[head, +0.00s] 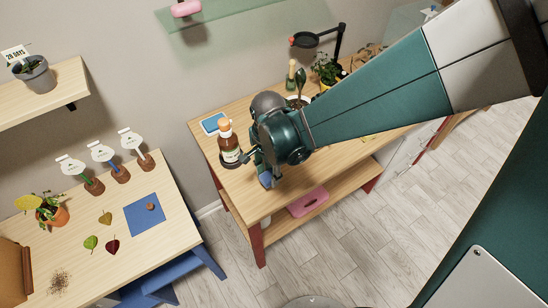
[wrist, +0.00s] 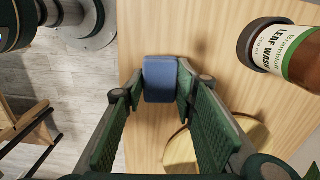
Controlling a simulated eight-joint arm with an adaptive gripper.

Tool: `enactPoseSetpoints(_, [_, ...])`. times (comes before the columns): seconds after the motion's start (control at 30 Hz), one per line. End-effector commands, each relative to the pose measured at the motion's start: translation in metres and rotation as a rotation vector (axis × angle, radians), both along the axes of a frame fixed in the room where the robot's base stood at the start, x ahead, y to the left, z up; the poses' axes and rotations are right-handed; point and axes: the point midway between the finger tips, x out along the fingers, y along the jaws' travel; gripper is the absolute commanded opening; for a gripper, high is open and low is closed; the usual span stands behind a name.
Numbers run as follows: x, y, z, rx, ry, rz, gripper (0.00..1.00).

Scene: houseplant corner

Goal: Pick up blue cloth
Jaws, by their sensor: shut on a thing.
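The blue cloth (wrist: 160,78) is a small folded block in the middle of the wrist view. My gripper (wrist: 158,92) is shut on it, with one green finger against each side. In the head view, a small part of the cloth (head: 266,180) shows below my gripper (head: 262,170), near the front edge of the wooden table (head: 225,172). The rest of it is hidden by my gripper. I cannot tell whether the cloth touches the tabletop or hangs just above it.
A brown leaf wash bottle (head: 229,143) stands close beside my gripper; it also shows in the wrist view (wrist: 300,55). A pink tray (head: 308,202) lies on the lower shelf. A low table (head: 80,255) at left holds leaves, plant markers and a blue mat (head: 138,222).

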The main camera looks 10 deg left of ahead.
Motion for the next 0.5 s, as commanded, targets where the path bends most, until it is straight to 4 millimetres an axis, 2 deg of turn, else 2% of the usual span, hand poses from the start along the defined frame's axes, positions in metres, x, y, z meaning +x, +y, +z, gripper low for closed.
enactPoseSetpoints(0.2, [0.000,0.000,0.027,0.000,0.000,0.000,0.20])
enactPoseSetpoints(0.5, [0.000,0.000,0.044,0.000,0.000,0.000,0.20])
